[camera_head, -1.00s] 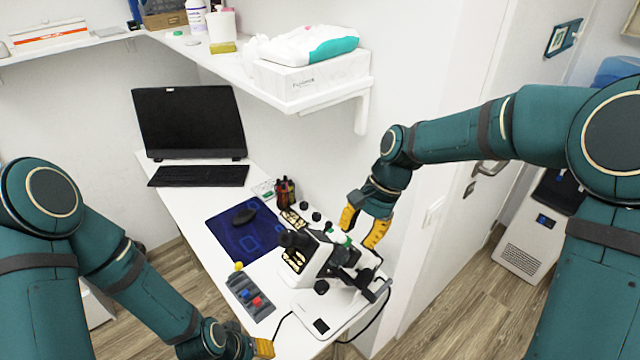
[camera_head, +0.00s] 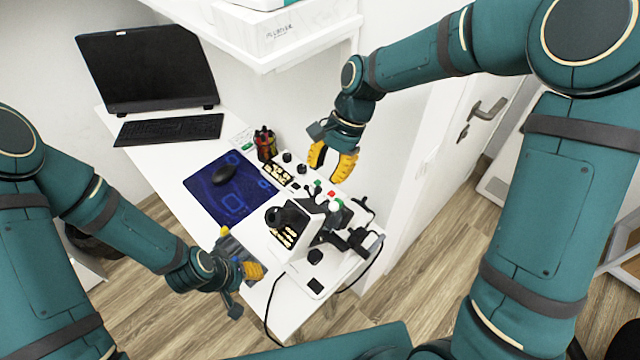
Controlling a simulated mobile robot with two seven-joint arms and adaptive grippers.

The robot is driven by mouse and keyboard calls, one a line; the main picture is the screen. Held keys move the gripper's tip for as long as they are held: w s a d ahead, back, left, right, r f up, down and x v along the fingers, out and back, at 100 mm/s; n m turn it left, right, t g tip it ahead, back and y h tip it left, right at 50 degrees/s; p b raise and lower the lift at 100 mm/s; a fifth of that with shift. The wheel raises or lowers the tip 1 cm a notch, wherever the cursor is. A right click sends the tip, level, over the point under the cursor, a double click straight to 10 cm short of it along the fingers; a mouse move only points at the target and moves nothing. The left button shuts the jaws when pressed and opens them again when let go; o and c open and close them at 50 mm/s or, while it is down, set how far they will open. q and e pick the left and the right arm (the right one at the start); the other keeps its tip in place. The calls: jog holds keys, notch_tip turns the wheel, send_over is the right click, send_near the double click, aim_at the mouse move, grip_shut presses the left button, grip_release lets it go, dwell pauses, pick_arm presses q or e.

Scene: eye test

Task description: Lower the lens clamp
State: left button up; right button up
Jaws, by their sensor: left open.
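The white lens-measuring instrument (camera_head: 300,243) with a black eyepiece stands on the near end of the desk. Its upper part (camera_head: 336,212) carries small green, red and white pieces and black arms; I cannot tell which piece is the lens clamp. My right gripper (camera_head: 331,164) has its yellow fingers apart, empty, above and behind the instrument, with no clear contact. My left gripper (camera_head: 243,252) is open at the desk's left edge, left of the instrument.
A pen holder (camera_head: 265,143), a black mouse (camera_head: 224,173) on a blue mat (camera_head: 203,193), a keyboard (camera_head: 168,129) and a monitor (camera_head: 150,67) occupy the desk (camera_head: 160,160). A shelf (camera_head: 262,60) overhangs the back. A black cable (camera_head: 268,310) hangs off the front edge.

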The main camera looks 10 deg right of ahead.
aim_at(320, 187)
jog(key=shift+x, duration=2.55)
grip_shut()
